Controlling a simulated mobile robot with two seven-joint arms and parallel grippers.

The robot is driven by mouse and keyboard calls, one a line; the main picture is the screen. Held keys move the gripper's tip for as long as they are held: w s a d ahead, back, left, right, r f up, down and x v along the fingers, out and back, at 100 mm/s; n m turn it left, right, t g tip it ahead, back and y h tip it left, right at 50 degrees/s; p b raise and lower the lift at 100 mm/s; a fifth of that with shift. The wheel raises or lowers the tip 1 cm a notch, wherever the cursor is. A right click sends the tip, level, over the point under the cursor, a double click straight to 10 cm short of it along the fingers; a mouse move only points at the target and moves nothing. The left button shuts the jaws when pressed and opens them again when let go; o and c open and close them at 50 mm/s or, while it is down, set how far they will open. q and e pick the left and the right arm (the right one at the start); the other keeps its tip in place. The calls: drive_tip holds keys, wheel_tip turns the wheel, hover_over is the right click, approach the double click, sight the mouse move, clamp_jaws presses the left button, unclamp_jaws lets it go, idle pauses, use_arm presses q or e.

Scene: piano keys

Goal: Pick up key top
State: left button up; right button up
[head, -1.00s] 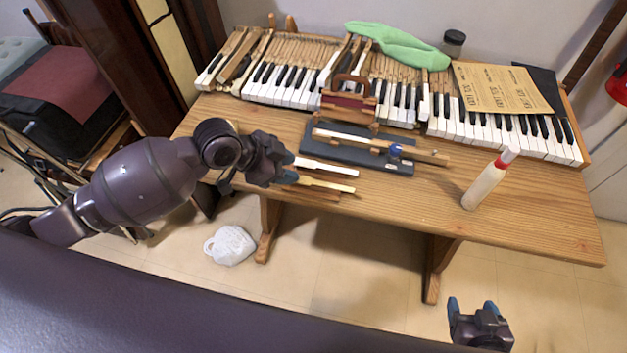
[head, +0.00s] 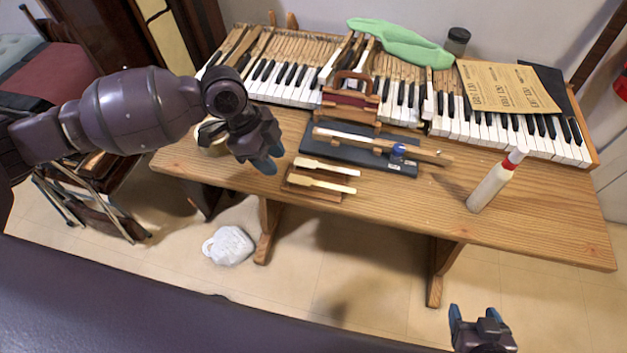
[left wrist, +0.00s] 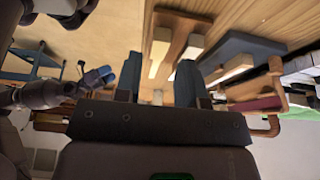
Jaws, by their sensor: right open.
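Two pale, narrow key tops lie to the right of my left gripper in the head view. The upper key top (head: 330,168) and the lower key top (head: 326,185) rest on a small brown wooden holder (head: 318,193) near the table's front edge. My left gripper (head: 268,160) is above the table, left of them and apart from them. In the left wrist view its two fingers (left wrist: 158,80) stand apart with nothing gripped; pale key tops (left wrist: 160,48) show beyond them. My right gripper (head: 476,313) is open and empty, low in front of the table.
A dark board (head: 342,152) with a wooden key and a blue-capped item lies behind the key tops. A white glue bottle (head: 490,188) stands at right. The piano keyboard (head: 290,80), brown papers (head: 505,87) and green cloth (head: 400,43) fill the back. The front right tabletop is clear.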

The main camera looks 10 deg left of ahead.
sight(289, 179)
use_arm(q)
drive_tip(key=shift+w+b+x, duration=0.2)
drive_tip(key=shift+b+x, duration=0.25)
drive_tip(key=shift+x, duration=2.7)
drive_tip(key=shift+d+r, duration=0.1)
drive_tip(key=c, duration=0.7)
